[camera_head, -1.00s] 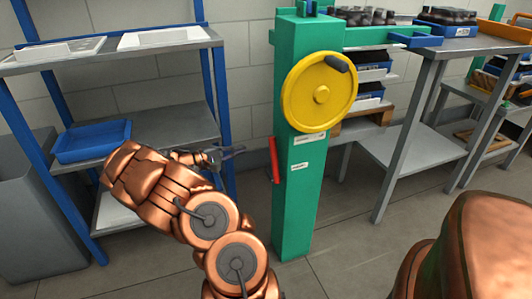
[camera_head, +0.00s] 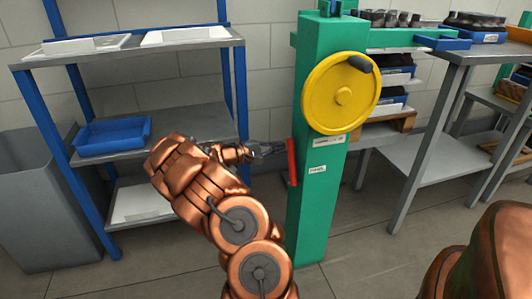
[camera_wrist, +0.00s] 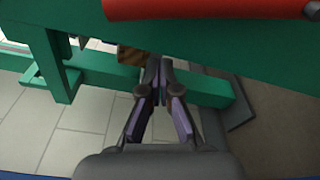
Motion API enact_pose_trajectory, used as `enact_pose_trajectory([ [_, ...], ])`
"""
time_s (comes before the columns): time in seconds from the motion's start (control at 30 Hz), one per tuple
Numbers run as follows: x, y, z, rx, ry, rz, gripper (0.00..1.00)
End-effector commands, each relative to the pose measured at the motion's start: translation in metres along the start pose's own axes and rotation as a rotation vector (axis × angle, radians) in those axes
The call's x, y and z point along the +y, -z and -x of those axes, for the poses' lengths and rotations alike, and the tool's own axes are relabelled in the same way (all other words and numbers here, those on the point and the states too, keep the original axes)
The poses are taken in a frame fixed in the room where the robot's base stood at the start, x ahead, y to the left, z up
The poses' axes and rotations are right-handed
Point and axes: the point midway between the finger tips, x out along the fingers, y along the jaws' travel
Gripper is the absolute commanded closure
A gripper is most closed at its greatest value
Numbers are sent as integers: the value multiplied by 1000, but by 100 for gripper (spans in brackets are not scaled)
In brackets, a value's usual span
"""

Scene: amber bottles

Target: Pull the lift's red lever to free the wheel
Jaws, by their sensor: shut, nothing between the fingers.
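The red lever (camera_head: 292,162) stands nearly upright on the left side of the green lift column (camera_head: 318,200), below the yellow wheel (camera_head: 341,93) with its dark knob. In the wrist view the red lever (camera_wrist: 210,8) crosses the top edge, partly cut off by the frame. My gripper (camera_head: 283,147) is just left of the lever, its tips close to it; I cannot tell whether they touch. In the wrist view my gripper (camera_wrist: 160,62) has its fingertips together with nothing between them, in front of the green column (camera_wrist: 200,45).
A grey shelf (camera_head: 190,125) with blue posts and a blue tray (camera_head: 113,134) stands at the left. A grey bin (camera_head: 35,200) is beside it. A grey table (camera_head: 430,148) stands right of the column. The floor left of the column's base is clear.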

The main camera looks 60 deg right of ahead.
Motion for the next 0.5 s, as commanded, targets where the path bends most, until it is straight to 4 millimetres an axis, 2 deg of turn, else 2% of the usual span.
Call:
enact_pose_trajectory([
  [0.13, -2, 0, -23, -1, 2, -1, 100],
  [0.5, 0, -27, -10, 1, -4, -1, 100],
])
